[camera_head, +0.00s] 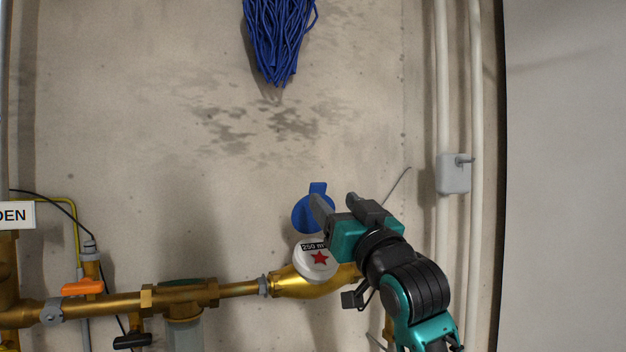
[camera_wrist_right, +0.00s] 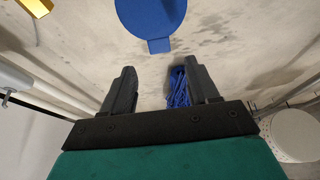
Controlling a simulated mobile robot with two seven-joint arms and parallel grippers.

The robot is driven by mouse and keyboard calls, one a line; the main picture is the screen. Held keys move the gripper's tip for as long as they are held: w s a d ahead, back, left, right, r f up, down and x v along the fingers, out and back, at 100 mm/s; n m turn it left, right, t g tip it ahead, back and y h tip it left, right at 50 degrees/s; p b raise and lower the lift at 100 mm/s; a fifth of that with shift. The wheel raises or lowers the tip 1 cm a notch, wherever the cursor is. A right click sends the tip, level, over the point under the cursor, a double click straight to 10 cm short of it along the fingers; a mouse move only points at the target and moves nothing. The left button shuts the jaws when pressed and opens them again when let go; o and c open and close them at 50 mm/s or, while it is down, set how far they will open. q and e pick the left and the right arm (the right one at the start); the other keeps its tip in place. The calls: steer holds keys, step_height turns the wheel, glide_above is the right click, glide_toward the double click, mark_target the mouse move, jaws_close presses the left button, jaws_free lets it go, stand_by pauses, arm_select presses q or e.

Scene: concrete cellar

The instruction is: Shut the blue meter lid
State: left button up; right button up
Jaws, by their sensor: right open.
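The blue meter lid (camera_head: 305,215) is a round disc with a small tab, standing open against the wall above the water meter (camera_head: 318,270). The meter's white face shows a red star and is uncovered. My right gripper (camera_head: 337,203) is open and empty, just right of the lid, and one finger overlaps the lid's right edge in the head view. In the right wrist view the lid (camera_wrist_right: 152,16) lies beyond the open fingers (camera_wrist_right: 161,85), with its tab towards them and a visible gap. I cannot tell from the head view whether they touch.
A brass pipe (camera_head: 238,289) with an orange handle (camera_head: 82,287) runs along the lower left. A blue stringy bundle (camera_head: 278,40) hangs above. Pale vertical pipes and a grey box (camera_head: 453,173) are on the right. The wall between is clear.

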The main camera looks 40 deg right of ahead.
mark_target(319, 187)
steer(key=p+x, duration=0.1)
steer(key=x, duration=0.8)
steer(key=shift+w+d+p, duration=0.1)
steer(key=shift+w+p, duration=0.2)
steer(key=shift+w, duration=0.15)
steer(key=shift+c, duration=0.4)
jaws_close()
